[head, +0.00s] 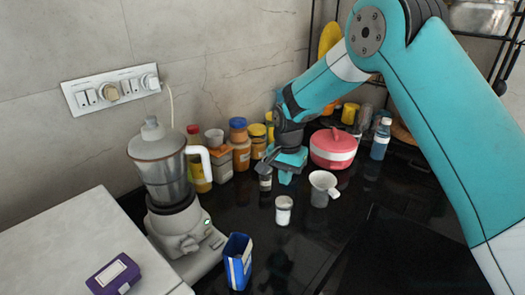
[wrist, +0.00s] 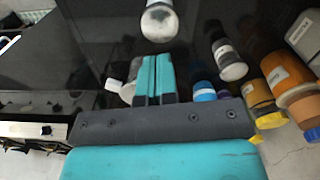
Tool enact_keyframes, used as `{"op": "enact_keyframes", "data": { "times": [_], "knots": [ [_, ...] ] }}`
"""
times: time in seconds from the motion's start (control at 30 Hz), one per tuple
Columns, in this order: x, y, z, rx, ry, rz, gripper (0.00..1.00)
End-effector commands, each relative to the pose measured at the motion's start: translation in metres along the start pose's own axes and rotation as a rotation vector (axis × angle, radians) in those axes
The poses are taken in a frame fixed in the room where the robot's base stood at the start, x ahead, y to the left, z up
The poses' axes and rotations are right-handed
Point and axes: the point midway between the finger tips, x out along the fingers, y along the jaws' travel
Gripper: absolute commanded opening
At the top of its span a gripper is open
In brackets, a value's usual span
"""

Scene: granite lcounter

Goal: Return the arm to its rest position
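My teal arm comes in from the upper right in the head view and bends down to the counter. My gripper (head: 287,177) points down over the black countertop, in front of a row of jars. In the wrist view the two teal fingers of my gripper (wrist: 157,72) lie side by side with only a thin line between them, and nothing shows in them. A small white-lidded jar (head: 283,211) stands on the counter in front of the gripper, apart from it. A white-topped jar also shows beyond the fingertips in the wrist view (wrist: 159,24).
A mixer grinder (head: 178,200) and blue box (head: 237,262) stand at left. A white cup (head: 322,188), red-and-white pot (head: 333,148) and blue bottle (head: 381,139) stand right of the gripper. Several spice jars (head: 239,145) line the wall. The front black counter (head: 300,255) is clear.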

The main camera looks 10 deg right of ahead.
Motion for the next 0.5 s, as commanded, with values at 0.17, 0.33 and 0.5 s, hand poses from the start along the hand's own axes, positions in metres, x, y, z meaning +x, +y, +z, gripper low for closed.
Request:
{"op": "enact_keyframes", "data": {
  "times": [0.17, 0.33, 0.5],
  "knots": [
    [-0.026, 0.005, 0.016, -0.09, -0.009, -0.028, 0.0],
    [-0.09, 0.032, 0.073, -0.385, -0.036, -0.11, 0.0],
    [-0.144, 0.082, 0.149, -0.746, -0.05, -0.212, 0.0]
  ]
}}
